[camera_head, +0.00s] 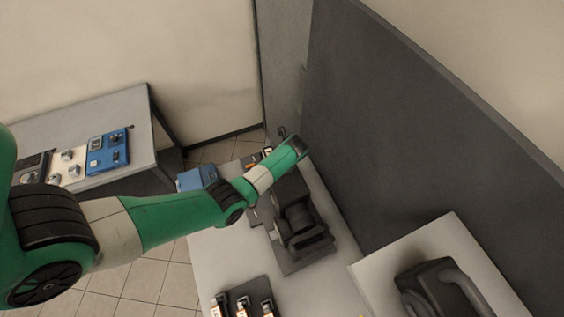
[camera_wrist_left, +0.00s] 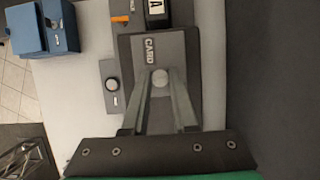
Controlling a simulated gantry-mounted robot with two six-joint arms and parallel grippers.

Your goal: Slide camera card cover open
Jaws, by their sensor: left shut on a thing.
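The camera (camera_head: 300,222) is a dark body on a dark base on the light bench, partly covered by my left arm in the head view. In the left wrist view, the dark grey card cover (camera_wrist_left: 188,50) fills the middle, with a "CARD" label (camera_wrist_left: 150,50) and a small round pale knob (camera_wrist_left: 160,77). My left gripper (camera_wrist_left: 160,84) has its two long fingers converging on the knob, shut on it. In the head view its fingers are hidden behind the wrist. My right gripper is in neither view.
A blue box (camera_wrist_left: 40,27) stands left of the camera. A dark upright panel (camera_head: 400,110) borders the right side. A side table (camera_head: 90,130) holds a blue control box (camera_head: 108,152).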

